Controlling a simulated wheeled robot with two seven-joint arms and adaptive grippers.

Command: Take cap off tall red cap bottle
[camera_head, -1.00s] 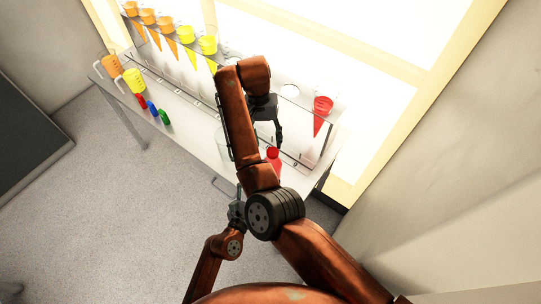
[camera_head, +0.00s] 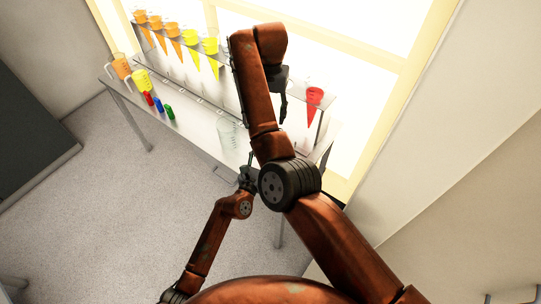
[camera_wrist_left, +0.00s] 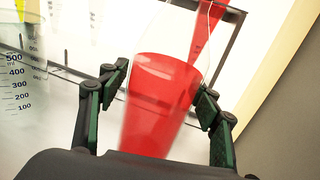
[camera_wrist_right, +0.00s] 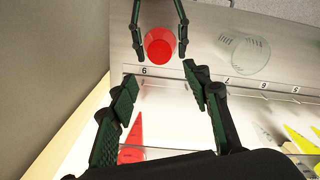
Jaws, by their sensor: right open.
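A red vessel (camera_wrist_left: 160,105) stands on the shelf between the fingers of my left gripper (camera_wrist_left: 162,88), blurred in the left wrist view. Its red round top (camera_wrist_right: 160,45) shows in the right wrist view, near a number label, with a left finger on each side and small gaps. I cannot make out a separate cap. My left gripper (camera_head: 249,168) is open around it. My right gripper (camera_head: 283,108) is open and empty above the shelf; its fingers (camera_wrist_right: 162,84) point toward the red vessel. In the head view, my right arm hides the vessel.
A clear beaker (camera_head: 230,134) stands left of the red vessel. A red cone (camera_head: 313,105) hangs in the rack behind; orange and yellow cones (camera_head: 183,46) line its left part. Small red (camera_head: 149,99), blue (camera_head: 157,105) and green (camera_head: 169,112) items and two jugs stand at far left.

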